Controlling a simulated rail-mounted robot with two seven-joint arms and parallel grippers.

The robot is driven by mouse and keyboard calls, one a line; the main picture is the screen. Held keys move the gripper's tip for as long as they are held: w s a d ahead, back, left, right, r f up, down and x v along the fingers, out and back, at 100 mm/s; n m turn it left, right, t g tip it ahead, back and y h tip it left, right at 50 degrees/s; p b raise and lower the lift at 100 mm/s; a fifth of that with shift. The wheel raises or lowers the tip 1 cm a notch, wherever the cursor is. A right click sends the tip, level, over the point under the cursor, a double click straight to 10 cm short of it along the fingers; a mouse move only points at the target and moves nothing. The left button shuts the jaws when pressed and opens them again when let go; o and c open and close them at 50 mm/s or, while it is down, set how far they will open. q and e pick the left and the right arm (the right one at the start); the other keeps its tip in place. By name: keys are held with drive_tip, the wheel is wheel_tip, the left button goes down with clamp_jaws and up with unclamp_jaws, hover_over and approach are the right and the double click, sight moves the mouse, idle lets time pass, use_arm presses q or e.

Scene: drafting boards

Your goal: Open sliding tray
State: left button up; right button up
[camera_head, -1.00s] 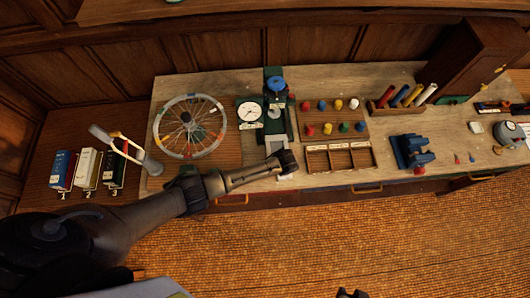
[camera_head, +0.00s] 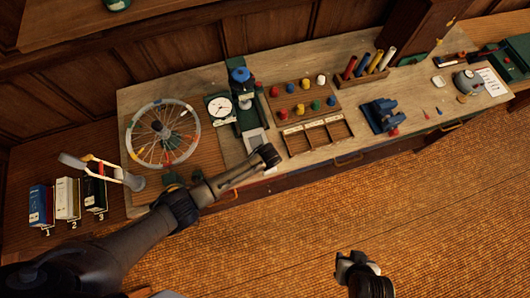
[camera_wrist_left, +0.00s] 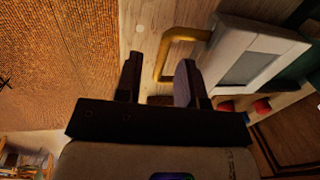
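My left gripper (camera_head: 268,157) is over the front edge of the long wooden desk, below the green device with a pale square plate (camera_head: 256,140). In the left wrist view the left gripper (camera_wrist_left: 158,88) is open. A brass handle (camera_wrist_left: 180,36) is just ahead of its fingertips, with one leg reaching down toward the gap between them; I cannot tell whether they touch. The tray itself is not clearly visible, and my gripper covers that part of the desk front in the head view. My right gripper (camera_head: 352,265) hangs over the floor; its fingers are unclear.
Another brass handle (camera_head: 347,160) is on the desk front to the right. A compartment box (camera_head: 318,134), a spoked wheel (camera_head: 163,135), a dial gauge (camera_head: 219,107) and a blue clamp (camera_head: 382,115) are on the desk. Numbered binders (camera_head: 67,198) stand at left. The woven floor in front is clear.

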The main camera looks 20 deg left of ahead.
use_arm(q)
drive_tip(key=shift+r, duration=0.35)
wheel_tip(320, 180, up, 13)
drive_tip(key=s+d, duration=0.1)
drive_tip(key=s, duration=0.1)
drive_tip(key=shift+d+p, duration=0.2)
drive_tip(key=shift+p, duration=0.15)
idle(0.4)
